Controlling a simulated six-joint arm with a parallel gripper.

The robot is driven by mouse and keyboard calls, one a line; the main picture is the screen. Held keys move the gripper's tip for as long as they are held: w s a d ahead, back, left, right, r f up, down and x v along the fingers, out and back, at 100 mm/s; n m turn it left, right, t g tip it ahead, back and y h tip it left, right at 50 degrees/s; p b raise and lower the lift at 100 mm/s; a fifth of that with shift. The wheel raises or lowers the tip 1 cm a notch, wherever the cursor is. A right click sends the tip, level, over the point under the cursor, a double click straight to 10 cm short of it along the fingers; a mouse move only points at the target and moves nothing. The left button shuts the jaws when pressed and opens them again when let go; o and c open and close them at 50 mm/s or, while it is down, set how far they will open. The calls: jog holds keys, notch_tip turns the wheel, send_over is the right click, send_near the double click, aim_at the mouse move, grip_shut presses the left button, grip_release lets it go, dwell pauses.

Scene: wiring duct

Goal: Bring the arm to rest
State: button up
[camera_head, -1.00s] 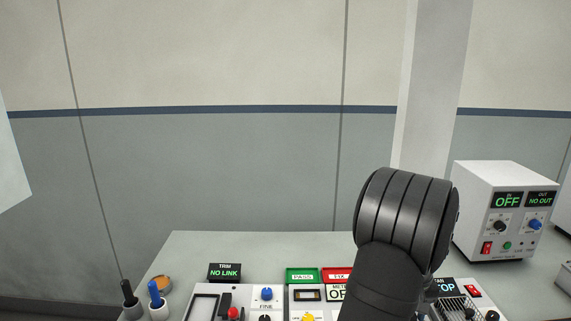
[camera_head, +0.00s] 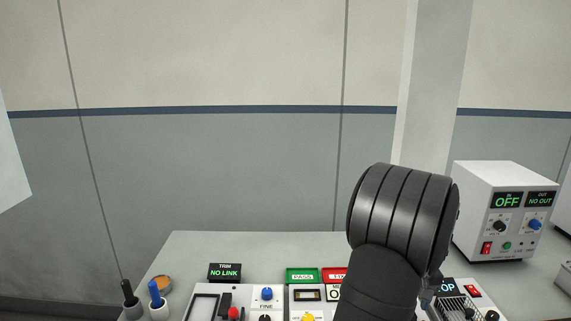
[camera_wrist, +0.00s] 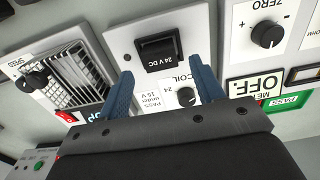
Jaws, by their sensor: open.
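My arm shows in the head view as a dark ribbed joint over the right part of the bench, hiding some of the panels behind it. My gripper (camera_wrist: 163,78) shows in the wrist view with its two blue fingers apart and nothing between them. It is over a white coil panel (camera_wrist: 124,42) with a black rocker switch (camera_wrist: 158,52) marked 24 V DC and a small black knob (camera_wrist: 186,96). I cannot tell how far the fingertips are from the panel. In the head view the gripper is hidden.
A white power box (camera_head: 487,215) reading OFF and NO OUT stands at right. A NO LINK display (camera_head: 224,272), green PASS tray (camera_head: 302,275) and red tray (camera_head: 334,274) are on the bench. A fan grille (camera_wrist: 77,75) and ZERO knob (camera_wrist: 266,34) flank the coil panel.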

notch_tip(320, 180, down, 4)
jog(key=shift+r, duration=0.1)
notch_tip(320, 180, up, 5)
jog(key=shift+d+f, duration=0.1)
jog(key=s+d+r, duration=0.5)
jog(key=s+r, duration=0.2)
jog(key=s, duration=0.4)
jog(key=s+a+f+n, duration=0.1)
jog(key=s+f+n, duration=0.1)
jog(key=s+n, duration=0.4)
jog(key=s+a+f+n, duration=0.1)
jog(key=s+n, duration=0.6)
jog(key=n, duration=0.5)
jog(key=shift+s+a+f, duration=0.15)
jog(key=shift+a+f, duration=0.05)
jog(key=shift+f, duration=0.2)
